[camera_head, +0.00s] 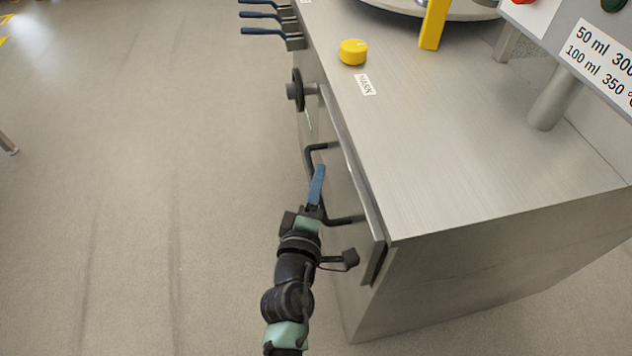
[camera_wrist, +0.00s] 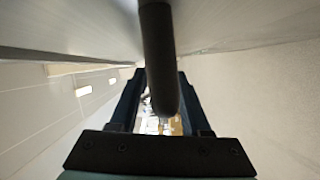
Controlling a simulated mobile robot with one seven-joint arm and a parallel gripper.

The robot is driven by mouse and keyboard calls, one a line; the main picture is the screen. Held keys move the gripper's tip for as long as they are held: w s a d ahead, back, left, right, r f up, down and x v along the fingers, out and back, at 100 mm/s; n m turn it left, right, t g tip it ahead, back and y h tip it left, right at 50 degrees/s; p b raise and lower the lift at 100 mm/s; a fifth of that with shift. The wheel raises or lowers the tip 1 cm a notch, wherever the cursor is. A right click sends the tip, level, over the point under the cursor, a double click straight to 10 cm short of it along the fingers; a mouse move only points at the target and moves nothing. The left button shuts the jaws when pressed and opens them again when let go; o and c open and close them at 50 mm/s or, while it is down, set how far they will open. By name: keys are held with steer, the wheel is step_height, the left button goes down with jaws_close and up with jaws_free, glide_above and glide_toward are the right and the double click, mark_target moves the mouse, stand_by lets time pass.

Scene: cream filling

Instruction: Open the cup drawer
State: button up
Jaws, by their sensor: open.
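The cup drawer is a steel front (camera_head: 350,190) on the side of the metal machine, and it looks shut or nearly so. Its black bar handle (camera_head: 345,220) stands out from the front. My gripper (camera_head: 318,180) is at the handle, with its blue fingers pointing up along it. In the wrist view the dark handle bar (camera_wrist: 159,60) runs down between the two fingers of my gripper (camera_wrist: 158,95). The jaws are open, with gaps on both sides of the bar. Part of the handle is hidden behind my gripper in the head view.
The steel top (camera_head: 460,130) carries a yellow knob (camera_head: 353,52) and a yellow bar (camera_head: 434,24). A black handwheel (camera_head: 297,90) and several blue levers (camera_head: 265,31) stick out farther along the side. A labelled panel (camera_head: 600,60) stands at right.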

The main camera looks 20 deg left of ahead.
steer(key=shift+w, duration=0.1)
jaws_close()
stand_by(1.4)
